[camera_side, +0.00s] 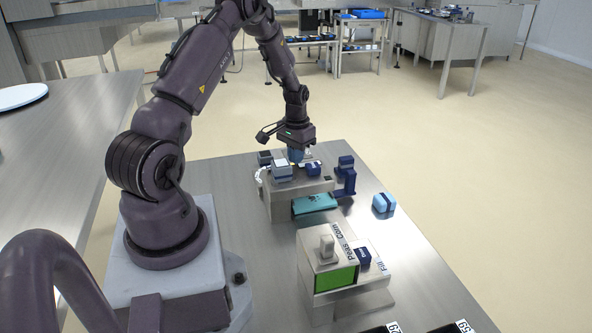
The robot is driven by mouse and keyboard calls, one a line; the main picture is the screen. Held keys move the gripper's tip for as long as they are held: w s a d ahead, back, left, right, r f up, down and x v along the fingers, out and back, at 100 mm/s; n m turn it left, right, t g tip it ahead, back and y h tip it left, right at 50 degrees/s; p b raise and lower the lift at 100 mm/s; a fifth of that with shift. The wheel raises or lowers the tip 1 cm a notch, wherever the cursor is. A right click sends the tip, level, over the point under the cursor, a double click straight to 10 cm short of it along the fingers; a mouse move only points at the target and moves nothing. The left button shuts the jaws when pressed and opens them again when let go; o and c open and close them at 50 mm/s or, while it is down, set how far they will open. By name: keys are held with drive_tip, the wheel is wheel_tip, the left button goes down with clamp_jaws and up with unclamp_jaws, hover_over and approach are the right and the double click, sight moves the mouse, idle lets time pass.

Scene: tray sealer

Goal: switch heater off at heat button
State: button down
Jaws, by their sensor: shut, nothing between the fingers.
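My gripper (296,156) points down over the top of the tray sealer (277,208) at the back of the metal table. Its fingers are shut and hold nothing. They are at or just above small parts on the sealer's top. A grey-blue block (281,171) and a dark blue block (313,169) sit on that top beside the fingers. I cannot tell which part is the heat button, nor whether the fingertips touch anything. A teal piece (314,203) shows at the sealer's front.
A second machine (312,255) with a green screen (335,279) and a blue block (363,258) stands nearer. A light blue packet (383,204) lies to the right. A dark blue bracket (346,176) rises at the sealer's right. Dark numbered items lie at the front edge. The table's right side is mostly clear.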

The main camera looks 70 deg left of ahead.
drive_tip(key=shift+f, duration=1.2)
drive_tip(key=shift+r, duration=1.5)
wheel_tip(320, 180, up, 12)
